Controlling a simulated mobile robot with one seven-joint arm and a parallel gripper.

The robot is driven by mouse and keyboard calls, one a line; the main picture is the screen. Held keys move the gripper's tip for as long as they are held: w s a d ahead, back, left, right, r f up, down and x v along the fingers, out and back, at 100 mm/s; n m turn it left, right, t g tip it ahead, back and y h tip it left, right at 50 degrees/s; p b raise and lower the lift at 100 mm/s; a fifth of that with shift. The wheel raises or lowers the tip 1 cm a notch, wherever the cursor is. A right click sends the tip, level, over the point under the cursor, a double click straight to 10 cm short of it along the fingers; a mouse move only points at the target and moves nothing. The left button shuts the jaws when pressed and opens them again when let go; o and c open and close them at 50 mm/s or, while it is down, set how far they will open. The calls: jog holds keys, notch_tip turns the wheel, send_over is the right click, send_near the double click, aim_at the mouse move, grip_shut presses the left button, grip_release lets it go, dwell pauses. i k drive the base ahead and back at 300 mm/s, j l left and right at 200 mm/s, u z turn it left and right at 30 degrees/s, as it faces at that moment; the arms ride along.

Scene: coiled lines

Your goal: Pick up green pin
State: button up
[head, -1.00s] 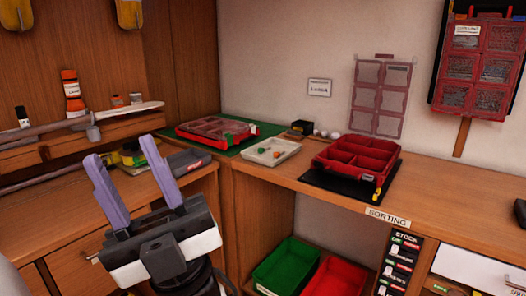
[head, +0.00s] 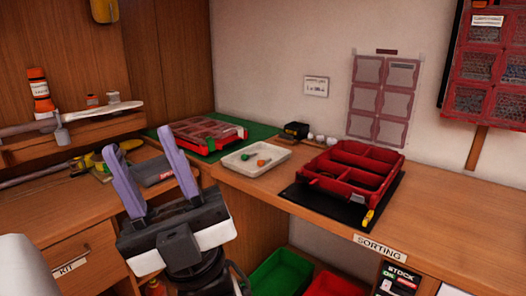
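A small green pin (head: 245,157) lies in the shallow white tray (head: 232,165) on the corner of the wooden counter. An orange pin (head: 261,162) lies beside it in the same tray. My gripper (head: 142,152) is in the left foreground, its two purple fingers pointing up and spread apart with nothing between them. In the picture it stands left of the tray, apart from the pins.
A red compartment box (head: 318,171) stands on a black mat (head: 301,204) right of the tray. A closed red case (head: 183,139) lies on a green mat behind the tray. Green (head: 281,274) and red (head: 331,287) bins sit below the counter.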

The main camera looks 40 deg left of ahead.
aim_at(244, 157)
jog(key=i+l+u, duration=0.1)
jog(key=i+u, duration=0.2)
jog(key=i+l+u, duration=0.3)
jog(key=i, duration=0.15)
jog(key=j+u, duration=0.1)
jog(key=u, duration=0.8)
jog(key=i, duration=0.95)
